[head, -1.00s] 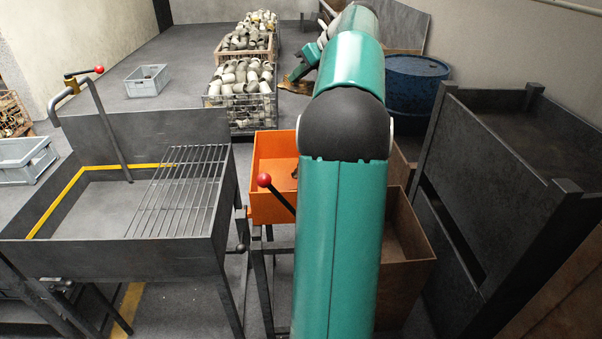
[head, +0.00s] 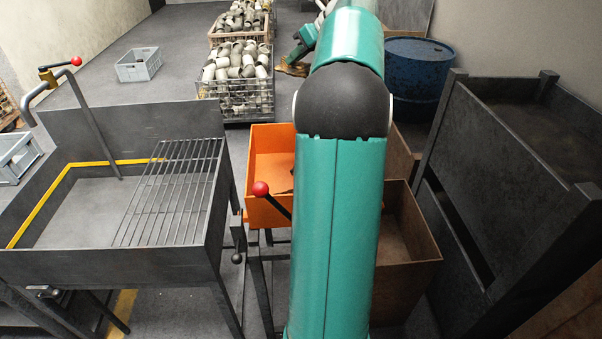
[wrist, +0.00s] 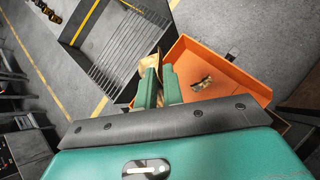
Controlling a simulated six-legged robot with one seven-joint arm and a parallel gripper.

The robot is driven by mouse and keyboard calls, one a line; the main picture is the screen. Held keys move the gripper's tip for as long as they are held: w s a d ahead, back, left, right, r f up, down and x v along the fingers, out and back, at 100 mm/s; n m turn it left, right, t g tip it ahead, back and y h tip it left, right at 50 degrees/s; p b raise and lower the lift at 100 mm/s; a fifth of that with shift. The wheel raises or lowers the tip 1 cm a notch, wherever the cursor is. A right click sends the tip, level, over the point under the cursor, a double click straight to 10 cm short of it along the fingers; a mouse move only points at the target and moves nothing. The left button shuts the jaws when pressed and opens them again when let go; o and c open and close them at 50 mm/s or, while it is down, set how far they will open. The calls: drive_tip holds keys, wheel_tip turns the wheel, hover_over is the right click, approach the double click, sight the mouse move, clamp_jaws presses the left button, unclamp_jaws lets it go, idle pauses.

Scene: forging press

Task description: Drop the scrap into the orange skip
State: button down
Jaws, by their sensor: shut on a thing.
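My gripper (wrist: 157,88) is shut on a brown, crumpled piece of scrap (wrist: 150,66), which shows between and beyond the green fingers in the wrist view. In the head view the gripper (head: 303,44) is small and far off, with the brown scrap (head: 291,68) at its tip. The orange skip (wrist: 238,82) lies just right of the fingers in the wrist view. A small brown piece (wrist: 202,83) lies on its floor. In the head view the orange skip (head: 268,212) is partly hidden behind my arm, and a dark piece shows at its visible edge.
A grey trough with a bar grate (head: 170,190) stands left of the skip. A lever with a red knob (head: 261,188) rises before the skip. A rusty bin (head: 408,240), a blue drum (head: 418,75) and a dark steel frame (head: 500,190) stand right. Wire crates (head: 237,100) hold pipe fittings behind.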

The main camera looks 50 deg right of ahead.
drive_tip(key=f, duration=0.5)
drive_tip(key=shift+a+f, duration=0.2)
drive_tip(key=shift+f, duration=0.05)
drive_tip(key=c, duration=1.5)
unclamp_jaws()
drive_tip(key=shift+o, duration=0.2)
drive_tip(key=v, duration=1.3)
drive_tip(key=shift+s+r, duration=0.25)
drive_tip(key=shift+s, duration=0.05)
drive_tip(key=shift+d, duration=0.1)
